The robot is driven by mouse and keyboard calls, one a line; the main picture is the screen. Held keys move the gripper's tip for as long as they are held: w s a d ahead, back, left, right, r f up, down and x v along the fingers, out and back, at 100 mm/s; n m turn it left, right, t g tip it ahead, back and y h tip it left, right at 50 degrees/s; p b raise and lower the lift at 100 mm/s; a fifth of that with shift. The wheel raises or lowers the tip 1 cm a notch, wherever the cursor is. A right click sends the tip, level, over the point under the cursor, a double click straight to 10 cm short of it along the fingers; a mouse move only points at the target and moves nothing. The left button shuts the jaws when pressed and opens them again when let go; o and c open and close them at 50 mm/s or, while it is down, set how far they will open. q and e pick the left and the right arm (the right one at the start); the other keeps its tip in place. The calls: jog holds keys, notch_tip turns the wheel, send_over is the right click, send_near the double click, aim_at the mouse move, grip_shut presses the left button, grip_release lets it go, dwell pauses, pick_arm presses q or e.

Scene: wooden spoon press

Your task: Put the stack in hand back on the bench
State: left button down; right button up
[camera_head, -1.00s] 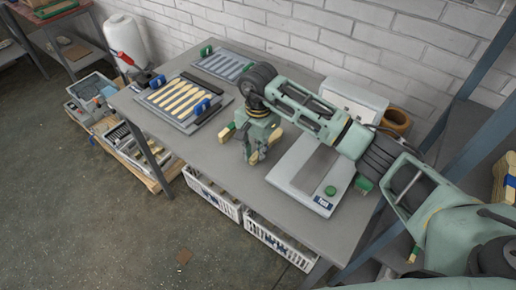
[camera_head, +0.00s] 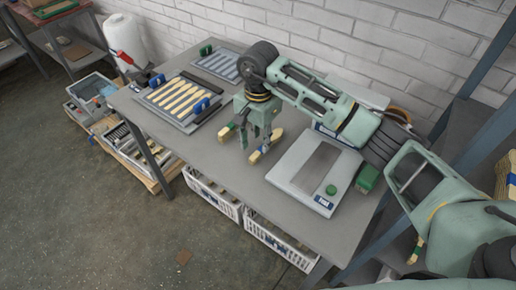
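My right gripper (camera_head: 255,143) hangs over the middle of the grey bench (camera_head: 225,165), pointing down. My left gripper is not in view.
A tray of wooden spoons with blue clamps (camera_head: 177,98) sits at the bench's left, with a grey tray (camera_head: 217,64) behind it. A scale (camera_head: 312,172) with a green button stands to the right. White crates (camera_head: 213,195) are under the bench. The front bench strip is clear.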

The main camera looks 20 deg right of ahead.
notch_tip(320, 180, up, 8)
jog(key=b, duration=0.1)
dwell(0.5)
